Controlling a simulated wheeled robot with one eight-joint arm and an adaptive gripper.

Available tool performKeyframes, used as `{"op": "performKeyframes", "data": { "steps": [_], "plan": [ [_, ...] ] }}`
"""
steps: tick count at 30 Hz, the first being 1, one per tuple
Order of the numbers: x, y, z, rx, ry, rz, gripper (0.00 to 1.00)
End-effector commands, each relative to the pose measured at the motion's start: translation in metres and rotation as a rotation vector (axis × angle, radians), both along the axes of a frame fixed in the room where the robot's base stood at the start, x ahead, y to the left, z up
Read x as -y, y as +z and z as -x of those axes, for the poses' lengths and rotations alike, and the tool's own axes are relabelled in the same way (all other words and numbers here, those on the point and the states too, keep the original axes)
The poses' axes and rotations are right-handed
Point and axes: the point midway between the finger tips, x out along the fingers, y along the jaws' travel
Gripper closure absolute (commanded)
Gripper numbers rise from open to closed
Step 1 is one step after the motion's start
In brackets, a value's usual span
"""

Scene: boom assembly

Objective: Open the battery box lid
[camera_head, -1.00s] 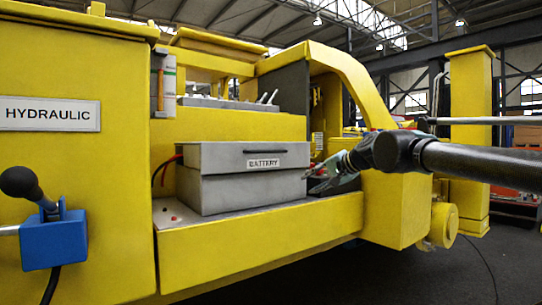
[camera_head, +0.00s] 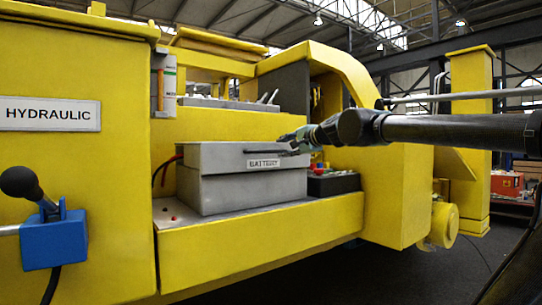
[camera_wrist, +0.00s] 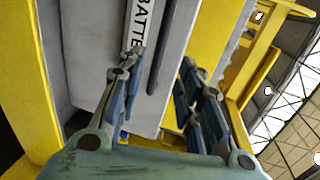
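The grey battery box (camera_head: 235,193) stands on a yellow ledge, its grey lid (camera_head: 210,153) lying shut on top. A dark bar handle (camera_head: 262,151) runs along the lid's front above the white BATTERY label (camera_head: 263,163). My gripper (camera_head: 288,143) is at the right end of the handle, coming from the right. In the wrist view my gripper (camera_wrist: 162,62) is open, with the handle (camera_wrist: 165,40) lying in the gap between its fingers. I cannot tell whether either finger touches it. The label (camera_wrist: 142,25) shows beside the left finger.
A black part with coloured pieces (camera_head: 333,183) sits right of the box. A yellow frame post (camera_head: 395,190) stands beside it. The HYDRAULIC cabinet (camera_head: 75,180) and a blue lever base (camera_head: 53,240) are at left. Open floor lies in front of the ledge.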

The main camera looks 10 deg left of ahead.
Motion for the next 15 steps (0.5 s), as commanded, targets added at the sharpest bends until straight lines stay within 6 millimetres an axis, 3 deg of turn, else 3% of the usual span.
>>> {"op": "performKeyframes", "data": {
  "steps": [15],
  "plan": [
    [-0.051, -0.014, -0.044, 0.001, 0.001, 0.001, 0.67]
  ]
}}
